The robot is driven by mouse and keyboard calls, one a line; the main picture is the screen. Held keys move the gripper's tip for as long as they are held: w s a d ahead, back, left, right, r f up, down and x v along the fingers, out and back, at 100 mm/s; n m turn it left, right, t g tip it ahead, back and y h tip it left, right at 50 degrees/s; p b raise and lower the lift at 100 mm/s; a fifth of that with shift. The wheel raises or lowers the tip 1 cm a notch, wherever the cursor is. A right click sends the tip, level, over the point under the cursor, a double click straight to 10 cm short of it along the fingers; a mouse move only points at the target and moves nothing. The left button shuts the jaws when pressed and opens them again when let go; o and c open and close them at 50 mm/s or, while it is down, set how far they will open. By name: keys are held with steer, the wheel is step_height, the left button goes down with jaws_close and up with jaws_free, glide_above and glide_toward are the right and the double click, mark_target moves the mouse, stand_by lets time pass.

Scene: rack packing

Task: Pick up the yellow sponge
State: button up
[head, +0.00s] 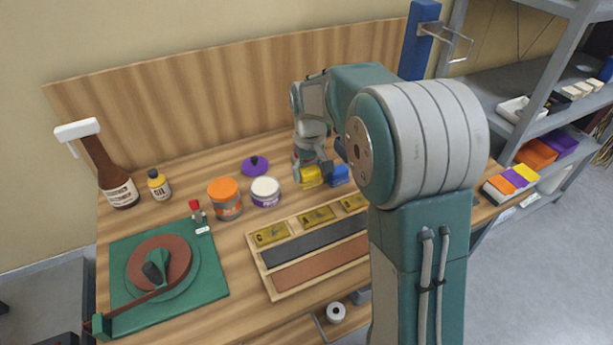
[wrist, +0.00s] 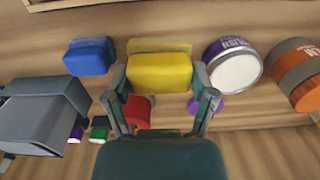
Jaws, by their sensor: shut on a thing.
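The yellow sponge (wrist: 160,73) is a small yellow block between the two fingers of my gripper (wrist: 162,98) in the wrist view. My gripper is shut on it, with one finger on each side. In the head view the sponge (head: 311,177) shows below my gripper (head: 312,170), on or just above the wooden bench; I cannot tell which. My arm hides part of the area around it.
A blue block (head: 338,175) is close beside the sponge. A white-lidded tin (head: 266,192) and an orange-lidded tin (head: 225,198) stand to its left. A purple lid (head: 255,166) lies behind them. A wooden tray (head: 262,267) lies in front.

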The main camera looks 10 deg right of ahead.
steer(key=s+r, duration=0.7)
steer(key=s, duration=0.5)
steer(key=shift+d+r, duration=0.15)
steer(key=shift+r, duration=0.1)
steer(key=o, duration=0.3)
steer(key=shift+c, duration=1.4)
